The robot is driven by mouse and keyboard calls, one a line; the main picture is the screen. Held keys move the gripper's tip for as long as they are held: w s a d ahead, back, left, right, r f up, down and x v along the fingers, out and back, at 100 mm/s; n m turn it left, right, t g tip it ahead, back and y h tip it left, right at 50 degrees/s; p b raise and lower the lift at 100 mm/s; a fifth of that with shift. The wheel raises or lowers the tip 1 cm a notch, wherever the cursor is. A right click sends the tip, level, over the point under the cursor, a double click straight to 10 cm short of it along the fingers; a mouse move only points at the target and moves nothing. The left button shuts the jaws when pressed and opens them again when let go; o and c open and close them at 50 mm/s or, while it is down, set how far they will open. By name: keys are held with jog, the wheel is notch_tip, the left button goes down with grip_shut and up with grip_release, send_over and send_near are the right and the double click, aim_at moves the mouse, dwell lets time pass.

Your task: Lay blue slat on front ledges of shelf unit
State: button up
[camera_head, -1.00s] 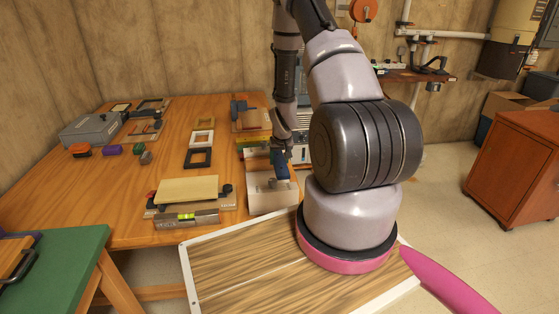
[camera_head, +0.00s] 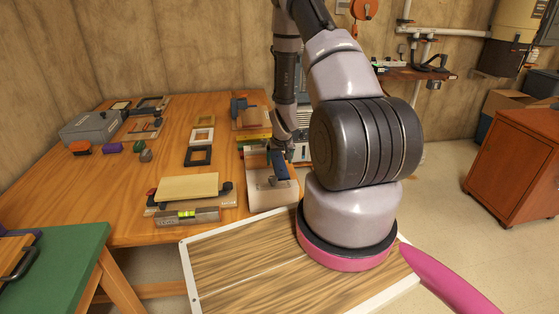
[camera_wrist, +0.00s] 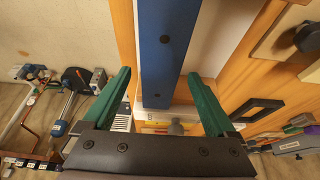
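The blue slat (camera_head: 280,166) lies along the upper part of the pale shelf unit (camera_head: 272,199) at the table's right edge. In the wrist view the slat (camera_wrist: 164,45) runs up the picture, with dark dots on its face, over a white part of the unit. My gripper (camera_wrist: 158,72) is open, its two green fingers standing apart on either side of the slat, with gaps visible. In the head view my gripper is just above and behind the slat, partly hidden by my arm. How the slat's ends sit on the ledges cannot be made out.
A board with a level (camera_head: 186,214) stands left of the shelf unit. Wooden frames (camera_head: 201,136), a grey case (camera_head: 90,128) and small coloured blocks lie farther left. The table's (camera_head: 115,205) middle left is clear. A green-topped bench (camera_head: 70,265) is at lower left.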

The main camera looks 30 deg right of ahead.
jog(key=shift+r, duration=0.25)
jog(key=s+a+r+t, duration=0.1)
jog(key=s+a+r, duration=0.2)
jog(key=r, duration=0.9)
jog(key=s+a+r+y, duration=0.1)
jog(key=s+a+r, duration=0.15)
jog(key=r, duration=0.95)
jog(key=s+a+r+t, duration=0.1)
jog(key=s+a+r, duration=0.2)
jog(key=r, duration=0.8)
jog(key=s+a+r+y, duration=0.1)
jog(key=s+a+r, duration=0.2)
jog(key=s+r, duration=0.4)
jog(key=s+a+r+m+y, duration=0.1)
jog(key=s+a+r, duration=0.3)
jog(key=s+r, duration=0.4)
jog(key=s, duration=0.3)
jog(key=shift+s+t, duration=0.3)
jog(key=shift+t, duration=0.1)
jog(key=shift+r, duration=0.1)
